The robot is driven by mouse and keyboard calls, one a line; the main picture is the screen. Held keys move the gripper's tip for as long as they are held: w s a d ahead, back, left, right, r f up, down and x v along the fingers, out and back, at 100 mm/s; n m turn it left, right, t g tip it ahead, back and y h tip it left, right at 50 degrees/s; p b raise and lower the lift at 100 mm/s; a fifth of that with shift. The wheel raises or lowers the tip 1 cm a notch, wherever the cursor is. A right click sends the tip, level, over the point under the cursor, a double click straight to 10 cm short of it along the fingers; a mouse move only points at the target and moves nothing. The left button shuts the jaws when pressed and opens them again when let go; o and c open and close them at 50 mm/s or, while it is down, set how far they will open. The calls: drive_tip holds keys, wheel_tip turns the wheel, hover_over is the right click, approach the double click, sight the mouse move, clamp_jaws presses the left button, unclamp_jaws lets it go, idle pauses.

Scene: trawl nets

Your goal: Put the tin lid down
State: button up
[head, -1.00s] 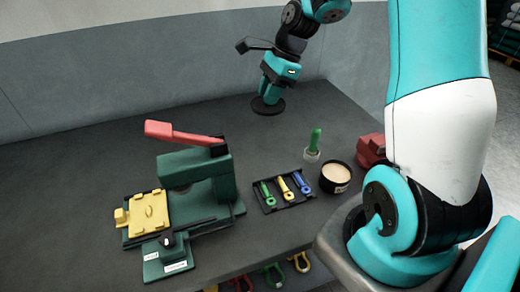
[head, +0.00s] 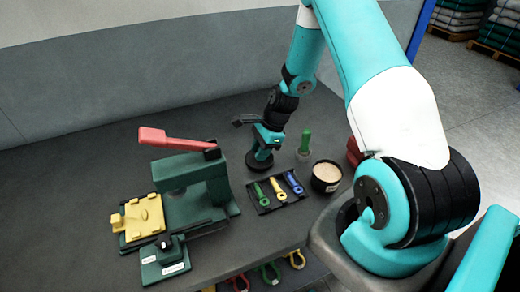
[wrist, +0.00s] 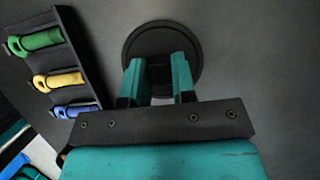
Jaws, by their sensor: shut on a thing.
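The tin lid (head: 259,164) is a dark round disc at my gripper's tip, behind the tool tray. My gripper (head: 266,145) points down and is shut on the lid's knob. In the wrist view the lid (wrist: 160,35) shows beyond the two teal fingers (wrist: 160,72), which grip its middle. The lid is low over the dark bench top; I cannot tell whether it touches it. The open tin (head: 327,178), black with beige contents, stands on the bench to the right of the tray.
The black tray (head: 264,210) holds green, yellow and blue tools. A green-handled tool (head: 305,142) stands upright in a pale holder behind the tin. A green press (head: 190,180) with a red lever stands left, beside a yellow plate (head: 142,216). The bench behind is bare.

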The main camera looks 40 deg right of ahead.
drive_tip(key=shift+f, duration=0.1)
drive_tip(key=shift+f, duration=0.1)
drive_tip(key=o, duration=0.9)
